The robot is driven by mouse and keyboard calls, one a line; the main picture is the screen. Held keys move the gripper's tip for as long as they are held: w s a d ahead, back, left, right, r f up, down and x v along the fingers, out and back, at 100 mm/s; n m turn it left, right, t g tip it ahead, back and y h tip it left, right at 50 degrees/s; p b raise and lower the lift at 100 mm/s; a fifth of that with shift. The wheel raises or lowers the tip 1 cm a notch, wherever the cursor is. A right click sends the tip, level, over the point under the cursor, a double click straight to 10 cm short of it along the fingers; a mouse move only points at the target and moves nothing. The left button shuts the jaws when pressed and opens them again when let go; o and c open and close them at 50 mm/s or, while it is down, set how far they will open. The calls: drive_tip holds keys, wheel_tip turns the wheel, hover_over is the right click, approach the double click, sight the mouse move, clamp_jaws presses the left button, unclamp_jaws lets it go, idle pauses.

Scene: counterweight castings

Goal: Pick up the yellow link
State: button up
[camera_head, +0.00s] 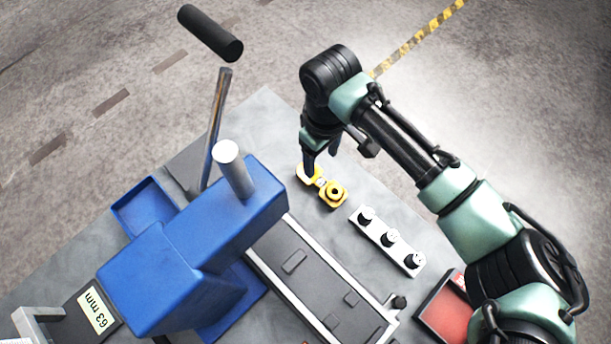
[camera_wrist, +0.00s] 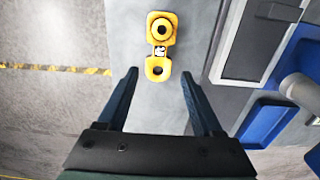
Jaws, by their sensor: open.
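The yellow link (camera_head: 335,192) lies on the grey table top (camera_head: 265,105), to the right of the blue machine. It has two rounded ends, each with a dark hole, joined by a narrow middle. My gripper (camera_head: 317,165) is at its upper left end in the head view and partly covers that end. In the wrist view the yellow link (camera_wrist: 161,45) shows whole, ahead of my gripper (camera_wrist: 159,82). The two fingers are apart with nothing between them, and the near end of the link lies just beyond the fingertips. The exact height above the link cannot be told.
A blue machine (camera_head: 155,270) with an upright lever and a long dark bed (camera_head: 305,275) stands left of the link. A pale strip with black knobs (camera_head: 386,238) lies to the right. A red tray (camera_head: 445,312) is near the front right.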

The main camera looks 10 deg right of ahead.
hover_over(319, 179)
drive_tip(key=f, duration=0.4)
drive_tip(key=shift+s+d+f, duration=0.15)
drive_tip(key=shift+s+f, duration=0.05)
drive_tip(key=shift+f+p, duration=0.8)
drive_tip(key=shift+f, duration=2.15)
drive_tip(key=shift+w, duration=0.1)
clamp_jaws()
drive_tip(key=shift+r, duration=0.15)
